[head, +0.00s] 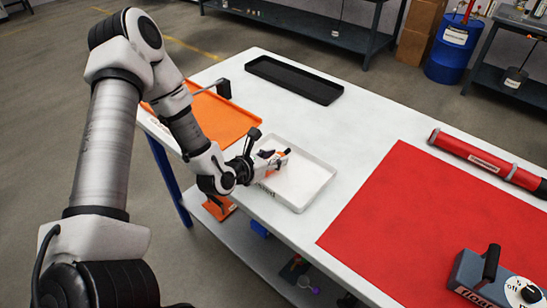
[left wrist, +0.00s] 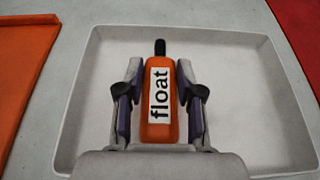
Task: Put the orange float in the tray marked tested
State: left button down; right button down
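The orange float (left wrist: 161,125) has a black tip and a white label reading "float". My left gripper (left wrist: 161,85) has a finger on each side of it and appears closed on it. In the head view the left gripper (head: 272,160) is over the near left part of the white tray (head: 318,185), with the orange float (head: 281,154) at its fingers. I cannot tell whether the float touches the tray floor. Dark lettering on the tray's near left side is partly hidden and unreadable. My right gripper is not in view.
An orange tray (head: 225,122) lies left of the white one, and a black tray (head: 293,80) lies at the back. A red mat (head: 410,220) bears a grey box with a dial (head: 485,280). A red tube (head: 485,160) lies behind the mat.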

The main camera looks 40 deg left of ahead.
pick_arm(q)
jog(key=shift+w+a+f, duration=0.1)
jog(key=shift+a+f, duration=0.1)
jog(key=shift+s+d+r, duration=0.2)
jog(key=shift+d+r, duration=0.1)
jog(key=shift+d+f, duration=0.1)
jog(key=c, duration=1.2)
grip_release()
jog(key=shift+f, duration=0.15)
jog(key=o, duration=0.5)
jog(key=shift+w+a, duration=0.1)
jog(key=shift+a, duration=0.1)
jog(key=shift+d, duration=0.1)
